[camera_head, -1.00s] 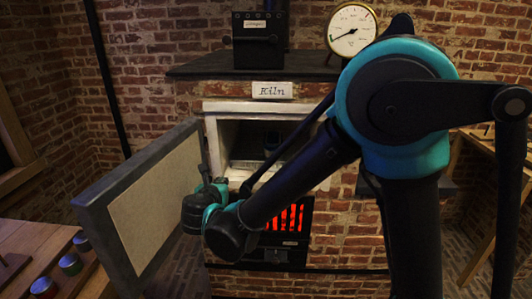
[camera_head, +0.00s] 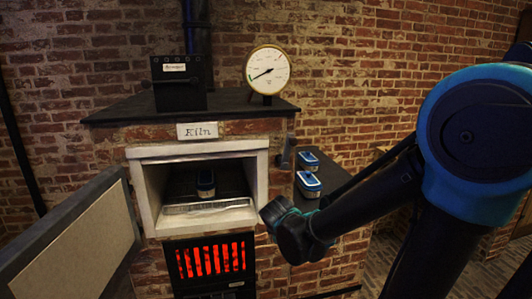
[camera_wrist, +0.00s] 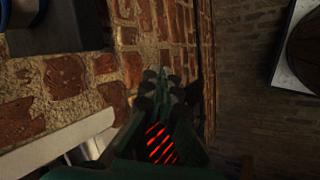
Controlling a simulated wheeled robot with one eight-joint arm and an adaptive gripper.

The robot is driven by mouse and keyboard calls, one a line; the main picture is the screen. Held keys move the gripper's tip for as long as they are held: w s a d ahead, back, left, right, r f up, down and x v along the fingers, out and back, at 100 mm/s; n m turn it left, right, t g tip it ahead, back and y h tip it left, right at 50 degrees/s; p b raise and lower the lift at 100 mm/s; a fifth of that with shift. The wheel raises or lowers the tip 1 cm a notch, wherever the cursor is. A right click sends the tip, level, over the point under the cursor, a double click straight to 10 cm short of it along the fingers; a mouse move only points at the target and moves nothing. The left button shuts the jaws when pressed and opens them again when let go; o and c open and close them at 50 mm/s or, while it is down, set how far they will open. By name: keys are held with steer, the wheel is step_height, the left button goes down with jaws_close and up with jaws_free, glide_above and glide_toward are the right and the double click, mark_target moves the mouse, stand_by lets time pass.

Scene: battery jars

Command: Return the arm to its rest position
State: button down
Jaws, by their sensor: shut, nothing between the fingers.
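My arm stretches from the right of the head view, with my gripper (camera_head: 274,210) at its end, just right of the open kiln mouth. In the wrist view my gripper (camera_wrist: 163,82) has its fingers together with nothing between them, in front of brickwork. The kiln (camera_head: 198,151) stands open. In the head view the gripper is small and partly hidden by my wrist.
The kiln door (camera_head: 75,245) hangs open at the left. Two blue-and-white jars (camera_head: 308,160) (camera_head: 309,185) stand on a dark side shelf close to my forearm. A gauge (camera_head: 268,70) and a dark labelled box (camera_head: 182,84) stand on top. Red bars (camera_head: 214,258) glow below the chamber.

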steer(key=s+d+f+m+g+y, duration=0.2)
steer(key=s+d+f+m, duration=0.3)
steer(key=s+d+m, duration=0.6)
steer(key=s+m, duration=0.1)
steer(key=m, duration=0.3)
steer(key=shift+s+d+g, duration=0.15)
steer(key=shift+d+g, duration=0.15)
steer(key=shift+d, duration=0.05)
